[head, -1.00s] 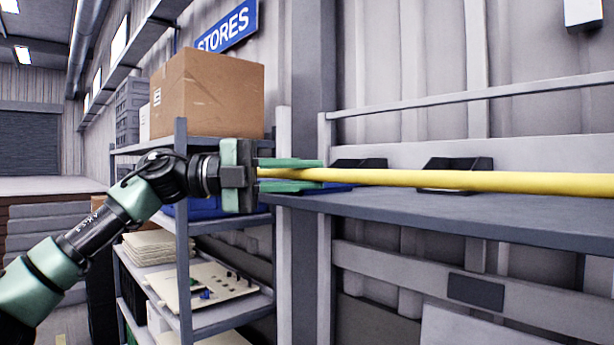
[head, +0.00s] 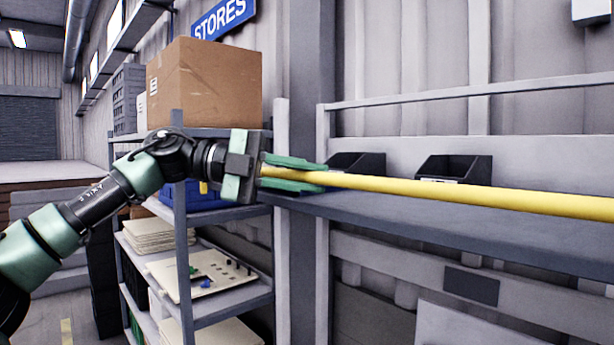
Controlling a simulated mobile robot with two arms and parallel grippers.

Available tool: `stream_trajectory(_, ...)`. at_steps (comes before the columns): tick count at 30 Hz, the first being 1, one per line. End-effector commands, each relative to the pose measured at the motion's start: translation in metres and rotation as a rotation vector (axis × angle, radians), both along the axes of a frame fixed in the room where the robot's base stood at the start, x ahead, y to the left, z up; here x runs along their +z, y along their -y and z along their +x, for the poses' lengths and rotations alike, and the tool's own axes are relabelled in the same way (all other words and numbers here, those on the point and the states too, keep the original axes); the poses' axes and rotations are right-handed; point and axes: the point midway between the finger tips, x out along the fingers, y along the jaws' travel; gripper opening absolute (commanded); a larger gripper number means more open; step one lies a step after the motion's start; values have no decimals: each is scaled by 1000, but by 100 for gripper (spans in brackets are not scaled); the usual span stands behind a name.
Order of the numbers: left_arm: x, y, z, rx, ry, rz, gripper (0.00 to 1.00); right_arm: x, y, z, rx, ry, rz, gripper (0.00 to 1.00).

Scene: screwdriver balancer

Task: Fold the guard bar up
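The guard bar is a long yellow bar (head: 450,192) that runs from my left gripper across to the right edge of the head view. It slopes slightly down to the right in the picture. My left gripper (head: 296,175) has its green fingers above and below the bar's left end and looks shut on it. The exact contact is partly hidden by the fingers. The bar's right end is out of view. My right gripper is not in view.
A grey shelf (head: 470,238) with two black bins (head: 455,168) lies behind the bar. At left a rack (head: 180,240) holds a cardboard box (head: 205,85) and boards, close behind my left arm. A blue sign (head: 223,16) hangs on the wall.

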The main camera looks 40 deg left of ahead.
Motion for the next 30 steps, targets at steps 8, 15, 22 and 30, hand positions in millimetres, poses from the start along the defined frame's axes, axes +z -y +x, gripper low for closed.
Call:
stream_trajectory(8, 1, 0, 0, 1, 2, -1, 40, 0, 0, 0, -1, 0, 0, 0)
stream_trajectory(15, 0, -8, -5, 3, 3, -2, 40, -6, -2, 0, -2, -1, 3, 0)
stream_trajectory(22, 6, -38, -30, 4, 5, -2, 40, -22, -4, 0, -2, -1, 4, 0)
stream_trajectory(30, 11, -59, -48, 2, 1, -1, 40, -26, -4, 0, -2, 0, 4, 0)
